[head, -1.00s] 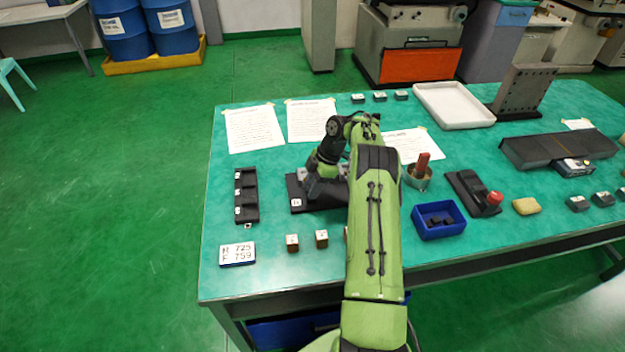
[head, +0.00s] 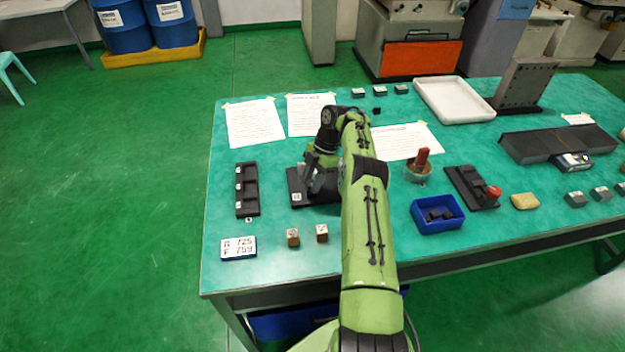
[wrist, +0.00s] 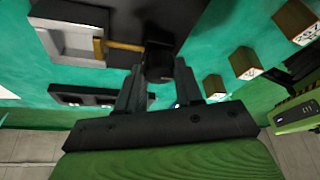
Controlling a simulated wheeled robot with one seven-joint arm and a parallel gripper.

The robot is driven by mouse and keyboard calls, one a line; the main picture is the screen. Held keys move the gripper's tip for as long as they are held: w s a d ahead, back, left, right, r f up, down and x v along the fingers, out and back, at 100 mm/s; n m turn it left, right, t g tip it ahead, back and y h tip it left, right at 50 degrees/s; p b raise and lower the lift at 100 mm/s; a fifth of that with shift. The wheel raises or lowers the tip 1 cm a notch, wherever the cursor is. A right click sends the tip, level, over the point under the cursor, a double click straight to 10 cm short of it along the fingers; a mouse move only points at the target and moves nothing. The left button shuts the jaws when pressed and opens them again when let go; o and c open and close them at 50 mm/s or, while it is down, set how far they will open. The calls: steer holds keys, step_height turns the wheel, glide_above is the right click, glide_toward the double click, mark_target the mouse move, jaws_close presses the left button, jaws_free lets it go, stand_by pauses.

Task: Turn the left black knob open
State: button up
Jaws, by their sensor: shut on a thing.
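My gripper (wrist: 158,82) has its two fingers on either side of a black knob (wrist: 158,62) and is shut on it. The knob stands at a dark base plate (wrist: 150,14), beside a pale grey recessed part (wrist: 62,42) and a thin brass-coloured bar (wrist: 124,45). In the head view my gripper (head: 316,182) is low over the same dark plate (head: 296,190), which has a small white label at its left. There my gripper and arm hide the knob and much of the plate. I cannot read the knob's turn angle or see a second knob.
A black rack (head: 247,190) lies left of the plate. Small brown blocks (head: 292,237) and a number plate (head: 239,248) lie in front. Right of my arm are a blue bin (head: 438,214), a cup with a red handle (head: 418,170) and a black fixture with a red knob (head: 472,187).

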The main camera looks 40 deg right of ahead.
mark_target(312, 182)
steer(key=o, duration=1)
steer(key=shift+o, duration=0.2)
steer(key=shift+r, duration=0.1)
step_height(312, 182, up, 10)
steer(key=p, duration=0.2)
